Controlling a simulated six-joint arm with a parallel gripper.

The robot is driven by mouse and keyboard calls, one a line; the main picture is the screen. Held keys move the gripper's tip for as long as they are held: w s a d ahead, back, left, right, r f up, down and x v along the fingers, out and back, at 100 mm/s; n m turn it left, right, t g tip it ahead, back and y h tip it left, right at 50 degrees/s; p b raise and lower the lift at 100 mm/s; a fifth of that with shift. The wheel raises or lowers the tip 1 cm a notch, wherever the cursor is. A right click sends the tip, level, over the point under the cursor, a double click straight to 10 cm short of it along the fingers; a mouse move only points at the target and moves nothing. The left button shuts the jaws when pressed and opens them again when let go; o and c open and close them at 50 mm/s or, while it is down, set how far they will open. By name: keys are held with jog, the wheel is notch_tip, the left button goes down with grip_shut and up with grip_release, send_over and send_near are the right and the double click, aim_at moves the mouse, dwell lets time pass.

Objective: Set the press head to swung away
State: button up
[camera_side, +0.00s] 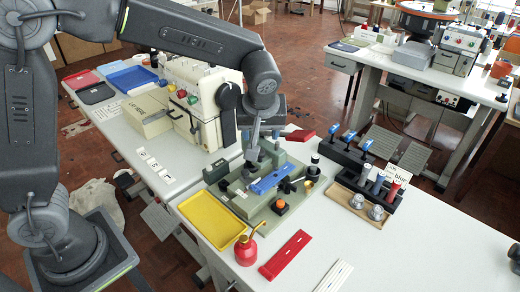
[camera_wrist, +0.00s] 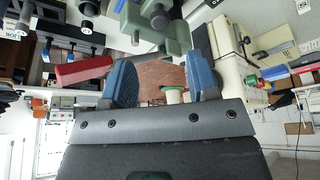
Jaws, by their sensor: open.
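The green press station (camera_side: 240,203) sits on the white table at the middle of the side view. A blue bar (camera_side: 270,180) lies slantwise across it. My gripper (camera_side: 254,152) is just above the back of the station, pointing down. In the wrist view its two blue fingers (camera_wrist: 162,78) are spread apart. Green press parts (camera_wrist: 150,22) with dark round ends show at the top of the wrist view, beyond the fingers. My arm and gripper hide part of the station, so I cannot tell which way the press head is swung or whether I touch it.
A white sewing machine (camera_side: 203,95) stands close behind left. A yellow tray (camera_side: 210,219), a red oil can (camera_side: 246,249) and a red flat piece (camera_side: 286,254) lie in front. A dark rack with blue-topped tools (camera_side: 348,157) is right.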

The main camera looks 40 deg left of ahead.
jog(key=x, duration=0.9)
jog(key=shift+a+f, duration=0.1)
jog(key=shift+f, duration=0.1)
grip_shut()
